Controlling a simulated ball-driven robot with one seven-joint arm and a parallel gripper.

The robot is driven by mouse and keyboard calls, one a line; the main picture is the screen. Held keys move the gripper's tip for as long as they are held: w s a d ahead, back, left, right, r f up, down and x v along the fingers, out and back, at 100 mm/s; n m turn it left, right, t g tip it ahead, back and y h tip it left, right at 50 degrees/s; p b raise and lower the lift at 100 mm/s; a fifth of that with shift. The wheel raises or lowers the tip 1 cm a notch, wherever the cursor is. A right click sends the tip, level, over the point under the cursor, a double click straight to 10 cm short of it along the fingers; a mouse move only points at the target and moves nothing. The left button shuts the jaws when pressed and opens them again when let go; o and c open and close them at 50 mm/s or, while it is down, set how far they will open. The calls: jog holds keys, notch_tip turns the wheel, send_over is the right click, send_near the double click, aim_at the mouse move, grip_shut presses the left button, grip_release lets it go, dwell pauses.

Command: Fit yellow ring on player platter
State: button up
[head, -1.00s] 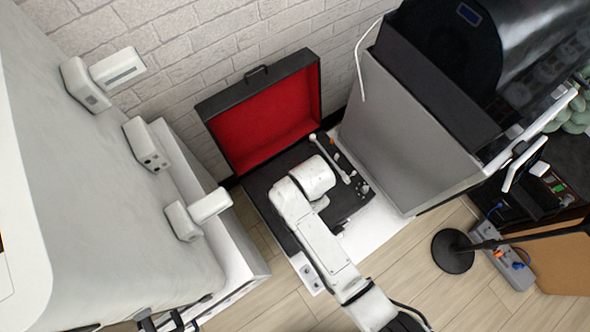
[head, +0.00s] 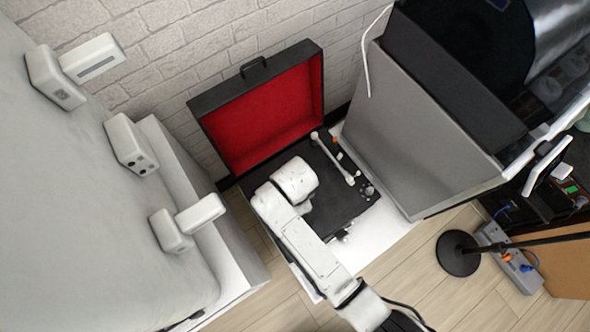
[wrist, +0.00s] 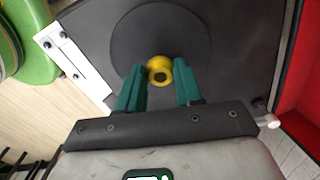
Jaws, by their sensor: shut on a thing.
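The yellow ring (wrist: 159,70) sits between the teal fingertips of my gripper (wrist: 159,67) in the wrist view, and the jaws are shut on it. Its dark centre hole faces the camera. The player platter (wrist: 140,32), a dark round disc, lies behind the ring in that view, and the ring overlaps its lower part. I cannot tell whether the ring touches the platter. In the head view the record player (head: 335,200) is an open black case. My arm covers the platter, the ring and the fingertips there.
The player's red-lined lid (head: 262,115) stands open at the back; it edges the right of the wrist view (wrist: 305,90). A pale tonearm (head: 332,158) lies along the deck's right. A grey cabinet (head: 415,130) stands close to the right, a white appliance (head: 60,200) to the left.

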jog(key=shift+f+b, duration=0.35)
jog(key=shift+f, duration=0.3)
jog(key=shift+f, duration=0.55)
dwell(1.7)
jog(key=o, duration=0.7)
jog(key=shift+r+p, duration=0.1)
jog(key=shift+p, duration=0.2)
notch_tip(320, 180, up, 11)
jog(key=p, duration=1.1)
